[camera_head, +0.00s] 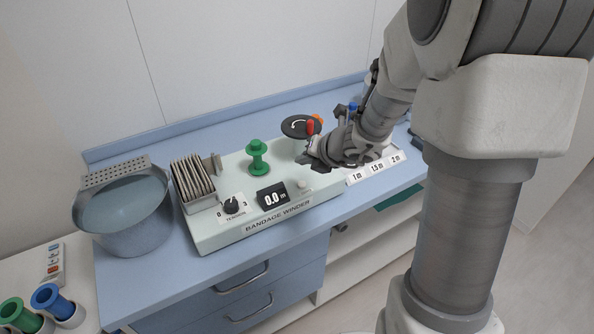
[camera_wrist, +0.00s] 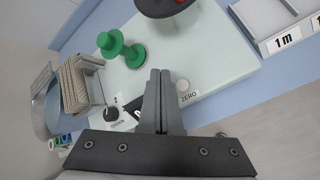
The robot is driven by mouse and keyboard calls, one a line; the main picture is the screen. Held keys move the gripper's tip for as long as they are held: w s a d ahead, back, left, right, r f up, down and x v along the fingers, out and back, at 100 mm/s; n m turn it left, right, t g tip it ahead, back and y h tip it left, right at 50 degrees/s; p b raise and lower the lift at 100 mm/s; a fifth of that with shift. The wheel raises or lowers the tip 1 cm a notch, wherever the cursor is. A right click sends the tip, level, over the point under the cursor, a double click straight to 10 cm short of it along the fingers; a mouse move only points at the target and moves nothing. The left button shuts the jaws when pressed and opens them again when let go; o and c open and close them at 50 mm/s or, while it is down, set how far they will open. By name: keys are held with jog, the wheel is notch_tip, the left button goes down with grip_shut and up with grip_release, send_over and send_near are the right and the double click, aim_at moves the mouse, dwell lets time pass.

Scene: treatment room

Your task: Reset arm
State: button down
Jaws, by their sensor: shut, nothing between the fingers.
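My gripper (camera_head: 312,160) is over the right part of the bandage winder (camera_head: 290,226), to the right of its green spool (camera_head: 257,158). In the wrist view the two grey fingers of my gripper (camera_wrist: 160,75) are together, with nothing between them, above the winder's top near the white ZERO button (camera_wrist: 183,85). I cannot tell whether the fingertips touch the surface. My arm bends over the right side of the winder and hides part of the labelled tray behind it.
A dark disc with a red knob (camera_head: 310,127) stands behind my gripper. A blue-grey basin (camera_head: 125,215) sits at the left, beside a rack of grey plates (camera_head: 192,180). A tray labelled 1 m, 1.5 m and 2 m (camera_head: 377,168) is at the right. Blue and green spools (camera_head: 50,297) stand at lower left.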

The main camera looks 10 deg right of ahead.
jog(key=s+a+r+n+g+y, duration=0.1)
jog(key=s+a+r+n, duration=0.4)
jog(key=n, duration=0.6)
jog(key=s+a+r+n+g+y, duration=0.1)
jog(key=s+a+r+n, duration=0.2)
jog(key=s+r+n, duration=0.55)
jog(key=s+d+n+h, duration=0.5)
jog(key=s+n, duration=0.7)
jog(key=n, duration=0.8)
jog(key=d, duration=0.2)
jog(key=shift+s+d+r+n+g+h, duration=0.15)
jog(key=shift+d+r+n+g+h, duration=0.2)
jog(key=shift+d+r+g+h, duration=0.05)
jog(key=shift+a, duration=0.1)
